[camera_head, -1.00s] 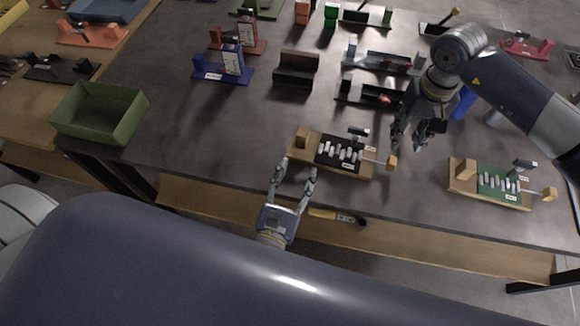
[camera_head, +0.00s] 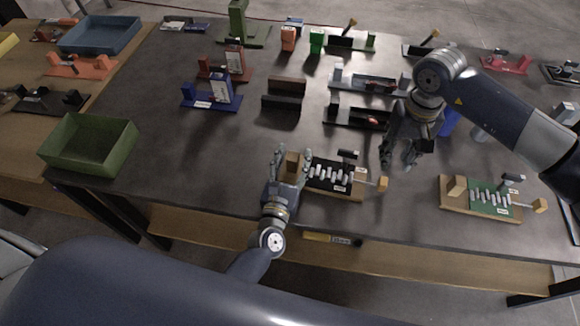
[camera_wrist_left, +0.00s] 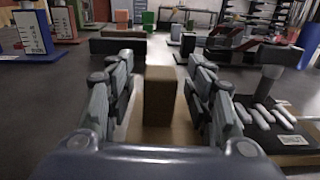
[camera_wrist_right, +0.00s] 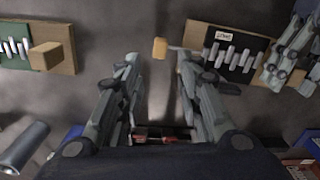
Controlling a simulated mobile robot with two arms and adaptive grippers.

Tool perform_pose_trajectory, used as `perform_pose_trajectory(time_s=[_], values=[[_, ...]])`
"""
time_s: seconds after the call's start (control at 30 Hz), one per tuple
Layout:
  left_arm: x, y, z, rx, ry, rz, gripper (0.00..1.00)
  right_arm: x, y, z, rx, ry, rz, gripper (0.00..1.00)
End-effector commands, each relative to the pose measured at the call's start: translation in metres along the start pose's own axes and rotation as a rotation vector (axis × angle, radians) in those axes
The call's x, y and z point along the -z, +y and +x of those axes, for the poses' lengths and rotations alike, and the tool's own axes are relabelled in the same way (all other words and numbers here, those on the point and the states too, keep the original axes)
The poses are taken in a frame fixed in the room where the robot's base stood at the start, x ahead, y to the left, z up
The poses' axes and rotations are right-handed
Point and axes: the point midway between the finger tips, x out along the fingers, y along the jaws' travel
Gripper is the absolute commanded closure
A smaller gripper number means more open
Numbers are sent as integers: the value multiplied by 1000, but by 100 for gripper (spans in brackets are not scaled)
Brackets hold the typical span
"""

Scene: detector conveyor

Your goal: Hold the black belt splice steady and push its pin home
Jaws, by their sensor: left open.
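The black belt splice (camera_head: 330,174) lies on a wooden base near the table's front edge, with a row of several light pins across it. A wooden block (camera_head: 293,162) stands at the base's left end. A rod with a wooden knob (camera_head: 383,183) sticks out at its right end; the knob also shows in the right wrist view (camera_wrist_right: 160,48). My left gripper (camera_head: 291,160) is open, its fingers on either side of the wooden block (camera_wrist_left: 159,96); I cannot tell if they touch it. My right gripper (camera_head: 399,162) is open and empty, above the table to the right of the knob.
A similar green splice (camera_head: 490,199) sits on a wooden base to the right. A green bin (camera_head: 88,145) stands at the left corner. Black and grey fixtures (camera_head: 355,118) stand behind the splice. A yellow-handled tool (camera_head: 318,237) lies below the front edge.

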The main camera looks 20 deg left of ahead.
Motion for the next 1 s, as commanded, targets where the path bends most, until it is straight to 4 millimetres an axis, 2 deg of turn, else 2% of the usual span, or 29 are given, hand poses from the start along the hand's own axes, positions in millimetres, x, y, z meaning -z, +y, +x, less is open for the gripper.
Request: perform_pose_trajectory(time_s=[0.27, 0.5, 0.57, 0.6, 0.73, 0.9, 1.0], values=[[0, 0, 2, 0, -1, 0, 52, 0, 0, 0, 0, 0, 0, 67], [0, 0, 2, 0, -1, 0, 100, 0, 0, 0, 0, 0, 0, 67], [0, 0, 2, 0, -1, 0, 100, 0, 0, 0, 0, 0, 0, 67], [0, 0, 2, 0, -1, 0, 100, 0, 0, 0, 0, 0, 0, 71], [0, 0, 1, 0, -1, 0, 100, 0, 0, 0, 0, 0, 0, 100], [0, 0, 1, 0, -1, 0, 100, 0, 1, 0, 3, -1, 11, 100], [0, 0, 1, 0, -1, 0, 100, -2, 4, 2, 23, -6, 79, 100]])
